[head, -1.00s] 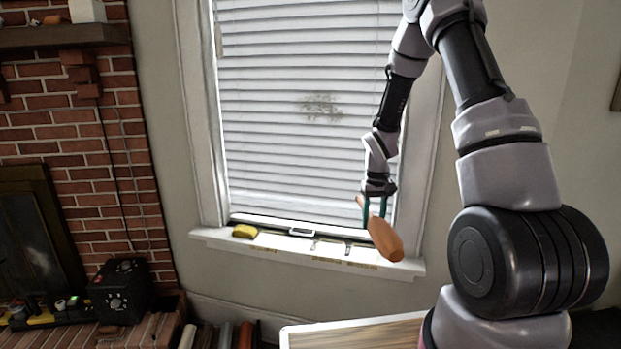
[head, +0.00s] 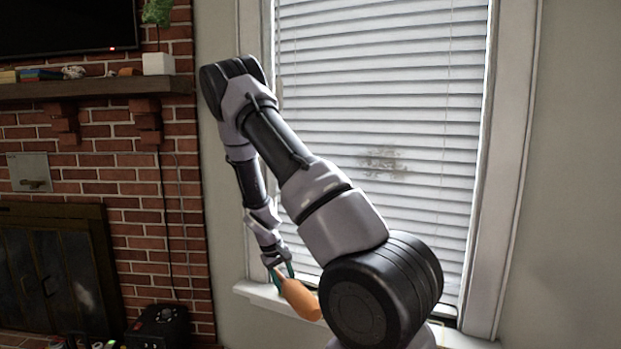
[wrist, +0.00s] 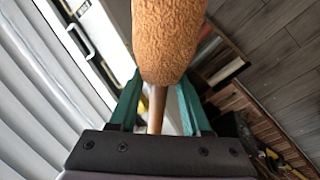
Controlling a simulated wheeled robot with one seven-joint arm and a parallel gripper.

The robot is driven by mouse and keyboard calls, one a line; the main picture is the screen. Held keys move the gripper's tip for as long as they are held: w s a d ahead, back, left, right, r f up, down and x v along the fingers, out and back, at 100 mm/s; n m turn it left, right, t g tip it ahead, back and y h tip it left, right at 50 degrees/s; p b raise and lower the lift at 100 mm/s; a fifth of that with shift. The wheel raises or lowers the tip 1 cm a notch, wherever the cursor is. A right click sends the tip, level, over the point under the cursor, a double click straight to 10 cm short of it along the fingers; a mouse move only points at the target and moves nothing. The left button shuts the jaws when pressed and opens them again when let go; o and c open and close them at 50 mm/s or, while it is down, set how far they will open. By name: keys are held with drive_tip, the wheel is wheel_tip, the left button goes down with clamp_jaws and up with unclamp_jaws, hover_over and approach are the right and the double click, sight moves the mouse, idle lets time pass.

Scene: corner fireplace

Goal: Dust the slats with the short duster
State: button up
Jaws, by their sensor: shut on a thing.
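The white slats (head: 400,100) of a window blind fill the window in the head view. A grey-brown dusty patch (head: 384,162) marks them right of the middle. My gripper (head: 283,272) is at the lower left of the window, left of and below the patch and apart from it. It is shut on the short duster (head: 300,298), which has an orange-brown fuzzy head and a thin wooden handle. In the wrist view the duster (wrist: 168,40) points away between the green fingers (wrist: 157,105), with its handle between them. The slats also show at the left there.
The window sill (head: 262,292) runs below the blind, largely hidden by my arm. A brick fireplace with a wooden mantel (head: 95,88) stands at the left. A black box (head: 160,325) sits on the hearth. Plain wall (head: 570,180) lies to the right.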

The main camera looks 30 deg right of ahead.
drive_tip(key=d+h, duration=0.2)
drive_tip(key=d, duration=0.1)
drive_tip(key=w+d+f+n+h, duration=0.1)
drive_tip(key=d, duration=0.1)
drive_tip(key=shift+t, duration=0.3)
drive_tip(key=w+d+r+n+t+h, duration=0.35)
drive_tip(key=d+r+h, duration=0.25)
drive_tip(key=d+r, duration=0.4)
drive_tip(key=w+d+r+n+t+h, duration=0.1)
drive_tip(key=w+r+t, duration=0.15)
drive_tip(key=r, duration=0.85)
drive_tip(key=w+d+r+n+t+h, duration=0.15)
drive_tip(key=r+t, duration=0.25)
drive_tip(key=r, duration=0.6)
drive_tip(key=shift+x, duration=2.85)
drive_tip(key=shift+x, duration=1.2)
drive_tip(key=shift+w+a+f, duration=0.15)
